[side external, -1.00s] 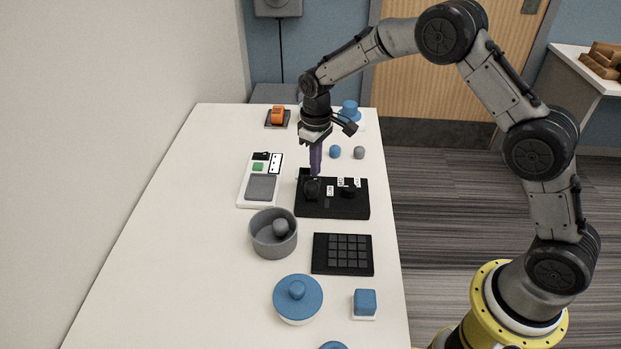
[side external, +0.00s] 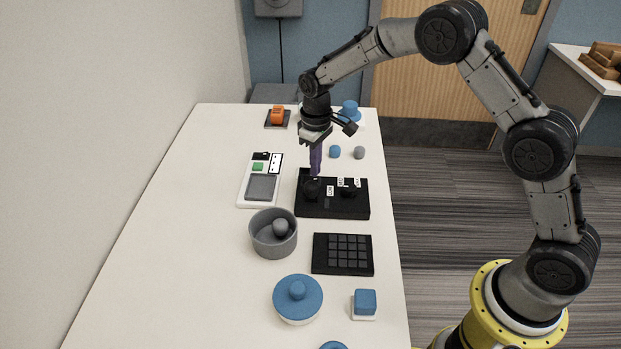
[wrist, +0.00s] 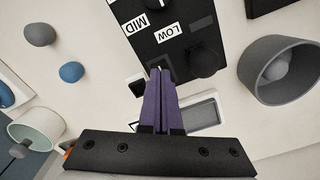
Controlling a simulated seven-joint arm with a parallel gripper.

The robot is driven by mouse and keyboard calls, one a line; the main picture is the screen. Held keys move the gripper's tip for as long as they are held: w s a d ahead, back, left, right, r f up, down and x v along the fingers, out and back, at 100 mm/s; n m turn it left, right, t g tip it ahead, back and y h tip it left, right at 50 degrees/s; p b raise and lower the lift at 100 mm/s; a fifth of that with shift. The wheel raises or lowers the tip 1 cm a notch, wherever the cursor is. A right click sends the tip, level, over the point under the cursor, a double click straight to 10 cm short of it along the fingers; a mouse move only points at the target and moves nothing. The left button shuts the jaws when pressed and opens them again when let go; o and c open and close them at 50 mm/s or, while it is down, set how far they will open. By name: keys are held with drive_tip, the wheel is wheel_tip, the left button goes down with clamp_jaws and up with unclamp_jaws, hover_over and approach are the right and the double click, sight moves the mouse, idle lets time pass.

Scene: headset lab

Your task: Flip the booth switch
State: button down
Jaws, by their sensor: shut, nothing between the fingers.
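A white panel (side external: 243,198) stands left of my gripper, with a green button (side external: 258,167), a white plate with dark marks (side external: 275,163) and a grey pad (side external: 262,187). A black box (side external: 333,210) with dark knobs and white labels lies below my gripper; LOW and MID are readable in the wrist view. An orange piece on a dark base (side external: 277,116) stands at the far end. I cannot tell which is the booth switch. My gripper (side external: 315,173) is shut and empty, its purple fingers (wrist: 159,71) pointing down by the box's left knob. Contact is unclear.
A grey bowl (side external: 262,241) with a grey knob or ball, a black keypad (side external: 320,262), a blue-lidded dish (side external: 305,290) and a blue cube (side external: 365,301) stand nearer. Small blue (side external: 335,152) and grey (side external: 359,153) balls lie beyond the box. The table's left side is clear.

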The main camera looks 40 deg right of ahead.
drive_tip(key=shift+f, duration=1)
idle(1.0)
drive_tip(key=shift+r, duration=3.55)
wheel_tip(320, 180, up, 7)
drive_tip(key=t, duration=0.1)
hover_over(317, 178)
drive_tip(key=s+d+r+t, duration=0.2)
drive_tip(key=s+r+t, duration=0.1)
drive_tip(key=s+r, duration=1.1)
drive_tip(key=s+d+m+t, duration=0.1)
drive_tip(key=s+m+t, duration=0.1)
drive_tip(key=s, duration=1.1)
drive_tip(key=s+f, duration=0.6)
drive_tip(key=s, duration=0.1)
drive_tip(key=shift+s+d+m, duration=0.15)
drive_tip(key=shift+m, duration=0.25)
